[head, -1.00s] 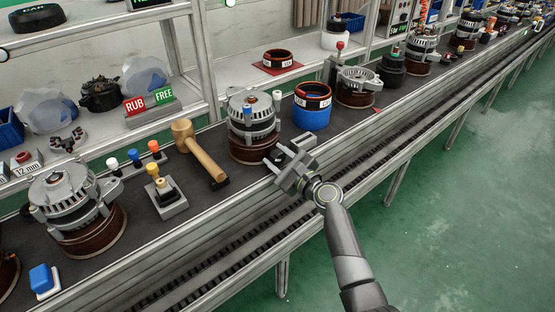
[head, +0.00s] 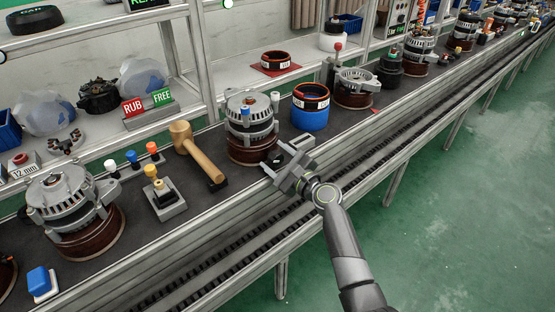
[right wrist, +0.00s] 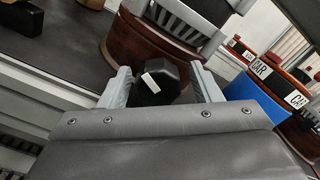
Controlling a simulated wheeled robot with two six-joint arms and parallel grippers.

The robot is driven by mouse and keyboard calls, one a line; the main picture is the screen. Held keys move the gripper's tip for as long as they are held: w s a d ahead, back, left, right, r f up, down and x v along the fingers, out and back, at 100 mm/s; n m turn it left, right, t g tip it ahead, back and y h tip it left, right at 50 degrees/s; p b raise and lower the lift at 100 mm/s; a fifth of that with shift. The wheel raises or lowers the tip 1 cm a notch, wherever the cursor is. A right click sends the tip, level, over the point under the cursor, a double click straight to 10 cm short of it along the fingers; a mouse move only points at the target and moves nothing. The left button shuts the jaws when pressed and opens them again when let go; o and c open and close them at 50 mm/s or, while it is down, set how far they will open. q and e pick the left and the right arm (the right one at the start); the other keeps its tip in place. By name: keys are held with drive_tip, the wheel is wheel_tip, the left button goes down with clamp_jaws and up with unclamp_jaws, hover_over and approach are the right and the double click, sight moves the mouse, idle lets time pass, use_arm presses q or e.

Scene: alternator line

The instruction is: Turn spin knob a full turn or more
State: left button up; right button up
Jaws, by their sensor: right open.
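The black faceted spin knob (right wrist: 160,82) with a white mark sits at the front of the brown round base (right wrist: 143,48) of an alternator (head: 250,112). In the head view the knob is mostly hidden by my right gripper (head: 284,156). My right gripper is open. In the right wrist view its two fingers (right wrist: 161,78) stand on either side of the knob, with visible gaps at both sides. My left gripper is not in view.
A blue container with a dark ring (head: 310,115) stands just right of the alternator. A wooden mallet (head: 200,155) lies to the left, beside a yellow-topped lever box (head: 162,192). The rail of the bench (head: 225,210) runs below my gripper.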

drive_tip(key=shift+f, duration=0.2)
drive_tip(key=shift+r+m+p, duration=0.1)
drive_tip(key=shift+m+p, duration=0.6)
drive_tip(key=shift+m, duration=0.5)
drive_tip(key=m+p, duration=0.1)
drive_tip(key=m, duration=0.3)
drive_tip(key=shift+a+p, duration=0.1)
drive_tip(key=shift+p, duration=0.2)
drive_tip(key=p+v, duration=0.1)
drive_tip(key=v, duration=1.7)
drive_tip(key=s+d+f+n+g+h, duration=0.1)
drive_tip(key=s+d+f+n+h, duration=0.1)
drive_tip(key=f, duration=0.6)
drive_tip(key=s+d+f+n+g+h, duration=0.2)
drive_tip(key=f, duration=0.6)
drive_tip(key=s+d+f+n+g+h+p, duration=0.1)
drive_tip(key=s+d+f+n+h, duration=0.1)
drive_tip(key=f, duration=0.6)
drive_tip(key=shift+s+d+n+g, duration=0.25)
drive_tip(key=shift+d+n+g, duration=0.05)
drive_tip(key=shift+n, duration=0.2)
